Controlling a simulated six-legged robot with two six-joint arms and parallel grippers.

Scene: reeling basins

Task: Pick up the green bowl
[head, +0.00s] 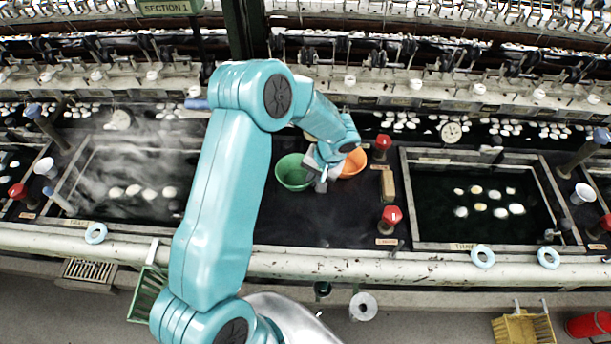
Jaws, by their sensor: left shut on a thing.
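The green bowl (291,176) is on the dark work surface between the two basins, left of an orange bowl (354,163). My left arm comes in from the lower left and bends over the bench. My left gripper (319,183) is at the green bowl's right side, shut on its rim. The wrist hides part of both bowls. I cannot tell whether the green bowl is touching the surface or slightly above it. My right gripper is not in view.
Red-topped knobs (383,143) and a tan block (388,186) stand right of the bowls. A steaming basin (125,208) lies left, another basin (424,243) right, both holding cocoons. A pale rail (330,262) runs along the front. Machinery lines the back.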

